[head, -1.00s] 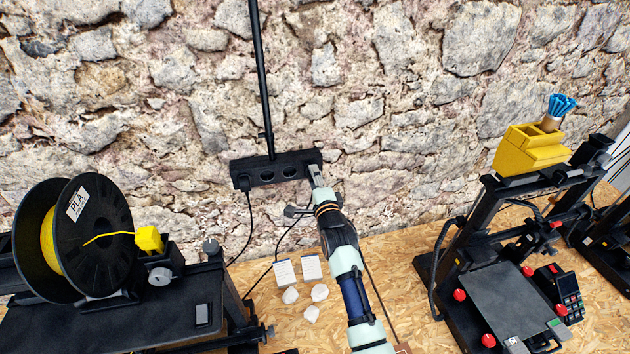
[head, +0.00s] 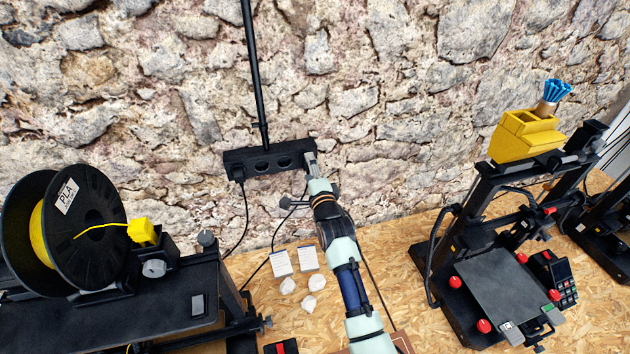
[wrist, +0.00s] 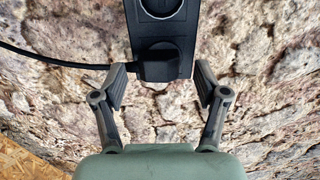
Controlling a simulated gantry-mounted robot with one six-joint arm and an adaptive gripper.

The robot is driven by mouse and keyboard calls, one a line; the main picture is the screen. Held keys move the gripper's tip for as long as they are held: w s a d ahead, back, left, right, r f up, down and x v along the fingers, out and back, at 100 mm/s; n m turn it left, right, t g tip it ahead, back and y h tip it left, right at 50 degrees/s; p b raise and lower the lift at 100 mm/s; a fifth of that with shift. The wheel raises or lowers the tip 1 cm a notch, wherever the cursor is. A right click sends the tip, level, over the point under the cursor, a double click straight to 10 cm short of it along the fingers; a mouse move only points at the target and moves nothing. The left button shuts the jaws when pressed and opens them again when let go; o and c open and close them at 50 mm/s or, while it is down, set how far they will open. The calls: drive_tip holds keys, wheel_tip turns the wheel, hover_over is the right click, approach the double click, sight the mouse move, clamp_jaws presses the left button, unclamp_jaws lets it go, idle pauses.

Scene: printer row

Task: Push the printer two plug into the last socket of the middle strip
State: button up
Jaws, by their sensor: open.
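The black middle strip (head: 270,161) is fixed to the stone wall, with a plug (head: 238,174) in its left-end socket and two empty round sockets between. My gripper (head: 311,160) is at its right end. In the wrist view, the strip (wrist: 178,30) runs upward, and a black plug (wrist: 157,66) sits at its near-end socket, its cable (wrist: 60,62) leading left. My gripper (wrist: 160,78) is open, one finger on each side of that plug with gaps between. How deep the plug sits cannot be told. In the head view my gripper hides it.
A black conduit (head: 254,80) rises from the strip. A yellow-filament spool (head: 85,215) and printer stand at left, another printer (head: 495,285) at right. White cards (head: 308,258) and several small pale lumps (head: 309,303) lie on the bench below.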

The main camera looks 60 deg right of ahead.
drive_tip(key=v, duration=1)
drive_tip(key=shift+s+a, duration=0.25)
drive_tip(key=shift+a, duration=0.1)
